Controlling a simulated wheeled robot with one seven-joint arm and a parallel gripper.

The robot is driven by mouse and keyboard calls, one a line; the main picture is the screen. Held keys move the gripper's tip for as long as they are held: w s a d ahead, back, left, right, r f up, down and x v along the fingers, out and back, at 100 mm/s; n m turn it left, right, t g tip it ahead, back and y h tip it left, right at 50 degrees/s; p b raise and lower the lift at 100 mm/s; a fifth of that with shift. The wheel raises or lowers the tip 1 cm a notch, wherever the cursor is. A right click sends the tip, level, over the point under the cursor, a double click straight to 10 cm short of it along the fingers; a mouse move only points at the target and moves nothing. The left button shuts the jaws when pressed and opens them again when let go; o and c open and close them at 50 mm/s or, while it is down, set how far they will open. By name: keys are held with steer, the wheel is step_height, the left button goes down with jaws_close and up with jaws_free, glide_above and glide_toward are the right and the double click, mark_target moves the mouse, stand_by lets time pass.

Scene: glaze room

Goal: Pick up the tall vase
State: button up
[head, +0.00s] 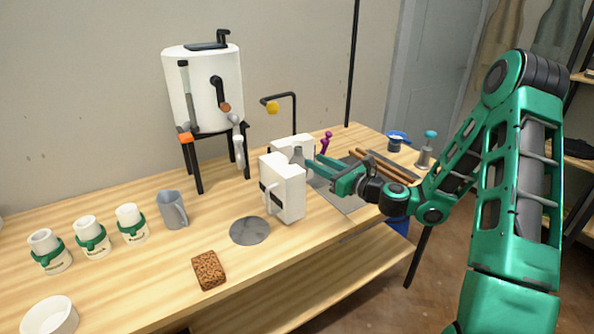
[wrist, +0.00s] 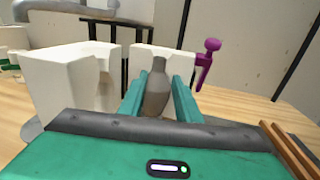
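The tall vase (wrist: 157,92) is grey-brown with a narrow neck and wider body, and stands upright in the wrist view. Only its grey upper part (head: 297,156) shows in the head view, behind a white block. My gripper (wrist: 160,88) is open, with one green finger on each side of the vase in the wrist view. A gap seems to remain at the neck; I cannot tell whether the fingers touch the body. In the head view my gripper (head: 312,167) reaches in from the right. The vase's base is hidden.
A white block (head: 284,190) stands close by the vase, with another white block (head: 292,143) behind. A purple object (head: 326,142) stands at the back right. A white tank (head: 203,88) stands on a black stand. A grey jug (head: 172,209) and several white cups are left.

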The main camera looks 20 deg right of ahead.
mark_target(301, 154)
steer(key=shift+x, duration=3.05)
steer(key=shift+r, duration=0.2)
steer(key=c, duration=0.6)
